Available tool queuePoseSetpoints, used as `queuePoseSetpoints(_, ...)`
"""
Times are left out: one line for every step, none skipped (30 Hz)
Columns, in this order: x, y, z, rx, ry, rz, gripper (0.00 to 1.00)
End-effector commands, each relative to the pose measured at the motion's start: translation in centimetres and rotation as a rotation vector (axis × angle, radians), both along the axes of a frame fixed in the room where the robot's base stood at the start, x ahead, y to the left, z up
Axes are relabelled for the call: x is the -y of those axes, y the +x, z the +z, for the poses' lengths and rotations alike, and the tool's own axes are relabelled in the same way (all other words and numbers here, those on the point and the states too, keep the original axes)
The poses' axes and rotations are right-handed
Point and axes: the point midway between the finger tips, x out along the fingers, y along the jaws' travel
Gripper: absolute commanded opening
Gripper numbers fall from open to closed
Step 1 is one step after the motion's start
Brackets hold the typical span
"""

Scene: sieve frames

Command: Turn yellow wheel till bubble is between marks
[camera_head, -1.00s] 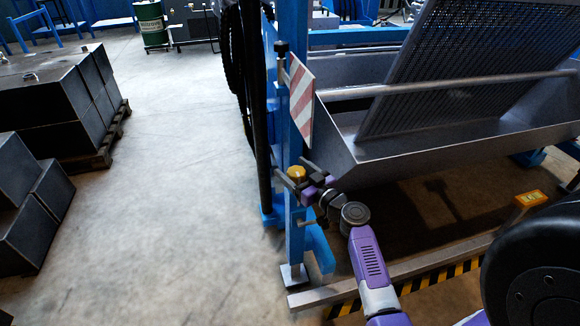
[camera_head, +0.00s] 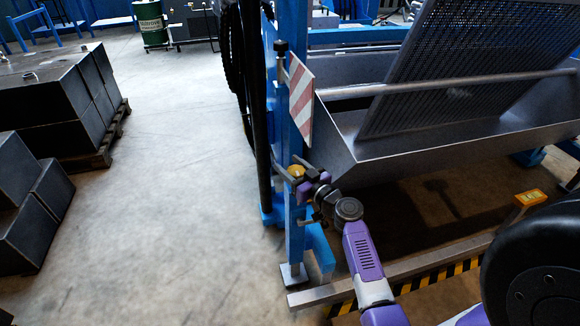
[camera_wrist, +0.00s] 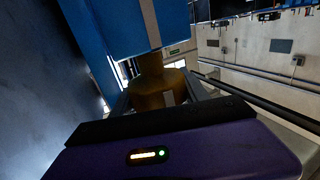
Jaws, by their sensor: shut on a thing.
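The yellow wheel (camera_head: 296,171) sits on the blue upright post of the frame, below the red-and-white striped plate. My gripper (camera_head: 296,172) reaches it from the lower right and is shut on it, with a finger on either side. In the wrist view the wheel (camera_wrist: 155,92) looks dark amber, with a pale mark on its side, directly beyond the purple gripper body and under a blue block. A small yellow-orange box (camera_head: 530,197) with a pale face sits on the lower rail at right; it may be the level. No bubble or marks can be made out.
A grey trough (camera_head: 400,140) with a tilted perforated screen (camera_head: 440,70) is at right. Dark hoses run behind the post. Dark blocks (camera_head: 50,100) lie left; the floor between is clear.

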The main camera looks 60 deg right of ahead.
Motion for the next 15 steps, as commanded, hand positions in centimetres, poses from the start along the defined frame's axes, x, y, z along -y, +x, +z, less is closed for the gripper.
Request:
queuePoseSetpoints(0.0, -0.02, -0.21, -0.003, 0.0, -0.01, 0.12)
queuePoseSetpoints(0.0, -0.01, -0.26, -0.005, 0.001, -0.018, 0.12)
queuePoseSetpoints(0.01, 0.0, -0.32, -0.005, 0.003, -0.031, 0.12)
queuePoseSetpoints(0.0, 0.01, -0.35, -0.006, 0.003, -0.042, 0.12)
queuePoseSetpoints(0.05, -0.01, -0.36, -0.007, 0.001, -0.056, 0.12)
queuePoseSetpoints(0.12, -0.04, -0.35, -0.006, 0.003, -0.077, 0.12)
queuePoseSetpoints(0.15, -0.04, -0.36, -0.007, 0.001, -0.093, 0.12)
queuePoseSetpoints(0.16, -0.05, -0.34, -0.006, 0.003, -0.111, 0.12)
queuePoseSetpoints(0.23, -0.11, -0.29, -0.008, 0.003, -0.137, 0.12)
queuePoseSetpoints(0.27, -0.14, -0.23, -0.007, 0.004, -0.158, 0.12)
queuePoseSetpoints(0.3, -0.16, -0.18, -0.008, 0.005, -0.179, 0.12)
queuePoseSetpoints(0.36, -0.21, -0.12, -0.009, 0.004, -0.207, 0.12)
queuePoseSetpoints(0.44, -0.28, -0.05, -0.009, 0.004, -0.229, 0.12)
queuePoseSetpoints(0.5, -0.32, 0.03, -0.009, 0.005, -0.251, 0.12)
queuePoseSetpoints(0.58, -0.38, 0.17, -0.009, 0.005, -0.28, 0.12)
